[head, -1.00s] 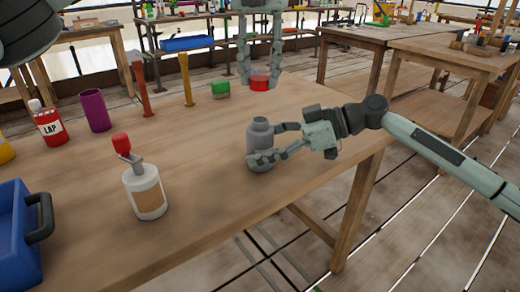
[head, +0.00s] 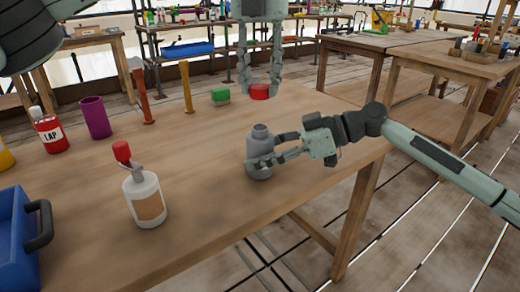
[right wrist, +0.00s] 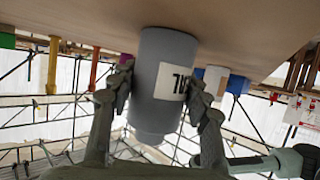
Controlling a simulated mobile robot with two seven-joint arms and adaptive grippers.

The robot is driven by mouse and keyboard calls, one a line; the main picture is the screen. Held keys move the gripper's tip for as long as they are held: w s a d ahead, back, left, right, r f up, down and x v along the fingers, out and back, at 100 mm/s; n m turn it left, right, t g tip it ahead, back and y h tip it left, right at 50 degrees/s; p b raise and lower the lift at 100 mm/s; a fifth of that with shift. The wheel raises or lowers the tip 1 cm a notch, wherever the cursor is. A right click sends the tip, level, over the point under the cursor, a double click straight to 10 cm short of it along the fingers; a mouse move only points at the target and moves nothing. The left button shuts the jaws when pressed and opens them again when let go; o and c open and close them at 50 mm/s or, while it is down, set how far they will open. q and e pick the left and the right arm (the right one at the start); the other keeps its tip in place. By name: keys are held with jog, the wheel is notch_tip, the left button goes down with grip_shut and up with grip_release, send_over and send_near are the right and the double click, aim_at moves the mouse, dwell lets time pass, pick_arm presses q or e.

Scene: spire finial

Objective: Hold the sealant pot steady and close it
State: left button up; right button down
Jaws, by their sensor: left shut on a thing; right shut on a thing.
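The sealant pot (head: 259,140) is a grey bottle with a narrow open neck, standing upright near the table's right edge. My right gripper (head: 262,162) is shut on its body from the right. In the right wrist view the pot (right wrist: 160,85) sits between both fingers (right wrist: 162,92), its pale label partly showing. The red cap (head: 259,92) is held by my left gripper (head: 259,86), which points down from above. The cap is behind the pot in the picture and apart from it. It seems to be just above the table, but the exact gap is hard to tell.
A glue bottle with a red tip (head: 144,196), a blue crate (head: 20,240), a purple cup (head: 96,117) and a red LAP bottle (head: 50,130) stand at the left. The table between pot and cap is clear.

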pick_arm(q)
send_over(259, 128)
jog(key=shift+f, duration=2.4)
jog(key=shift+f, duration=0.9)
jog(key=shift+d+f, duration=0.1)
jog(key=shift+f, duration=0.5)
